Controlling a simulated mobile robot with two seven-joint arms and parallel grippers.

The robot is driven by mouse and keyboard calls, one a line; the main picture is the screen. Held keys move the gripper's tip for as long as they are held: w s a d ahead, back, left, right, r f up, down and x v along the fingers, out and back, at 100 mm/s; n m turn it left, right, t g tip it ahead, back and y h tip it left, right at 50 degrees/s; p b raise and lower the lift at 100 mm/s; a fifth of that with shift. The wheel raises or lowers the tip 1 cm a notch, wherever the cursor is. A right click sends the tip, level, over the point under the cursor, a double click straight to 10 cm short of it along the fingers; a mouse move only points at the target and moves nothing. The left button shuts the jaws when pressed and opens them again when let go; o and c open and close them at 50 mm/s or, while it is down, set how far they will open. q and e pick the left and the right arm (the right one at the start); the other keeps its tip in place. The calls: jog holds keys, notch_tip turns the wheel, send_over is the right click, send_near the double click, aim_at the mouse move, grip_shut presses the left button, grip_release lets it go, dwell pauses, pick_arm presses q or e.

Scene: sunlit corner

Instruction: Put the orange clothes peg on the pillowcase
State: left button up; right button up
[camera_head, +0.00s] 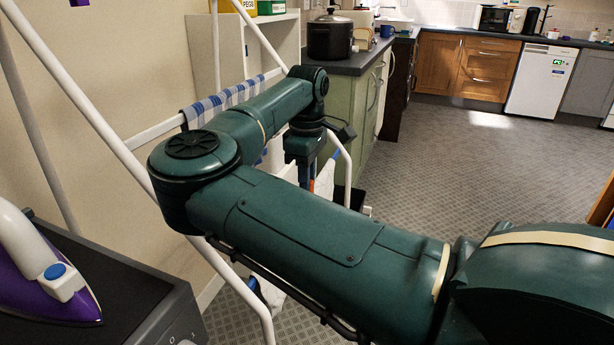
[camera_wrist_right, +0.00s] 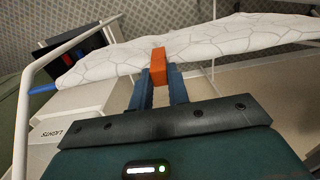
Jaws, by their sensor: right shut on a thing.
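The orange clothes peg (camera_wrist_right: 158,66) is held between the two blue fingers of my right gripper (camera_wrist_right: 160,82), which is shut on it. In the head view a small bit of orange shows at the tip of my right gripper (camera_head: 305,172). The pillowcase (camera_wrist_right: 210,40) is white with a thin grey line pattern and hangs over the drying rack. The far end of the peg overlaps its near edge in the wrist view. I cannot tell whether the peg grips the cloth. In the head view my right arm hides most of the pillowcase (camera_head: 326,182). My left gripper is not in view.
White rack bars (camera_head: 110,135) surround the gripper. A blue-and-white checked cloth (camera_head: 225,101) hangs on another bar. A blue peg (camera_wrist_right: 43,88) is at the pillowcase's left end. A purple iron (camera_head: 40,275) stands at lower left. A white box (camera_wrist_right: 70,125) is below. Floor right is clear.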

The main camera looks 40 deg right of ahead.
jog(key=shift+f, duration=0.2)
jog(key=o, duration=0.8)
jog(key=shift+r+p, duration=2.25)
jog(key=shift+r, duration=1.3)
